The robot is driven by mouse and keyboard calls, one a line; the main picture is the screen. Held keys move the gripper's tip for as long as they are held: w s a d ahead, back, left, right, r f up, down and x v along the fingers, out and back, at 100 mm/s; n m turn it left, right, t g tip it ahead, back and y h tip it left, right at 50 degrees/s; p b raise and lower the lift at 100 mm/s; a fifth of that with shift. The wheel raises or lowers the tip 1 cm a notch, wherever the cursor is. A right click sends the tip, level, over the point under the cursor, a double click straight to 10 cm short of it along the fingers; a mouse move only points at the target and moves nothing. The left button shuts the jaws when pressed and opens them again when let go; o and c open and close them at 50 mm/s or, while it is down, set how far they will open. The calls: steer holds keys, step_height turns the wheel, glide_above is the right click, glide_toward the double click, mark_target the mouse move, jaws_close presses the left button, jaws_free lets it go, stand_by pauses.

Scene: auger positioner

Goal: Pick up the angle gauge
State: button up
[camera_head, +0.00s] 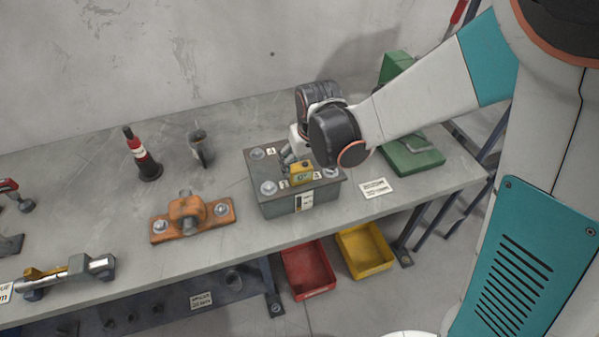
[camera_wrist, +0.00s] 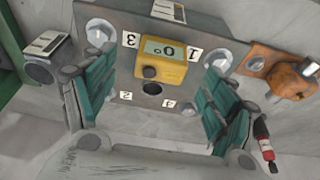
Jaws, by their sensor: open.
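The angle gauge (camera_head: 301,174) is a small yellow box on top of a grey block (camera_head: 275,207) with numbered bolts. In the wrist view the gauge (camera_wrist: 164,62) shows a pale display and a dark round knob, between the teal finger pads. My gripper (camera_wrist: 155,105) is open, with one finger on each side of the gauge and visible gaps to it. In the head view my gripper (camera_head: 291,155) hangs over the block just behind the gauge, its fingers partly hidden by the wrist.
An orange bracket (camera_head: 189,217) stands left of the block, with a red-and-black bottle (camera_head: 142,154) behind it. A green machine (camera_head: 412,155) stands to the right. Red (camera_head: 308,267) and yellow bins (camera_head: 364,249) are below the bench.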

mark_target(301, 167)
steer(key=b+x, duration=0.1)
steer(key=x, duration=0.1)
steer(key=b+x, duration=0.1)
steer(key=x, duration=0.1)
steer(key=b+x, duration=0.1)
steer(key=x, duration=0.2)
steer(key=shift+w+a+r, duration=0.1)
steer(key=shift+w+a, duration=0.15)
steer(key=shift+w, duration=0.05)
steer(key=shift+r, duration=0.1)
steer(key=c, duration=1.4)
steer(key=shift+r, duration=0.15)
